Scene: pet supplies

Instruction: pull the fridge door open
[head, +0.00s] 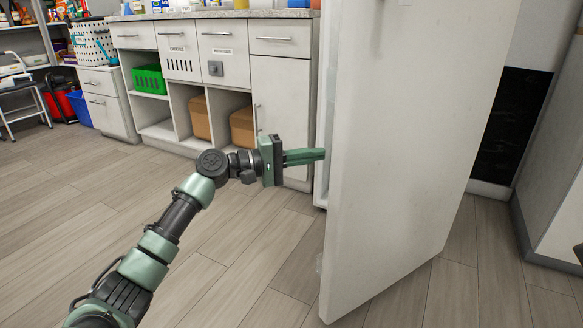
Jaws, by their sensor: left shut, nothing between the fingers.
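The white fridge door (415,150) stands ajar, swung out toward me, and fills the right middle of the head view. A narrow strip of the fridge body (321,190) shows along the door's left edge; the door hides the rest of the inside. My left gripper (322,154) is shut and empty, its green fingers pointing right. Its fingertips are at the door's left edge, by the gap between door and fridge body; I cannot tell whether they touch the door. My right gripper is not in view.
White cabinets (283,95) with drawers and open shelves line the back wall, holding a green basket (149,80) and brown boxes (242,127). A black panel (510,125) and a pale unit (562,215) stand at right. The wood floor (60,200) at left is clear.

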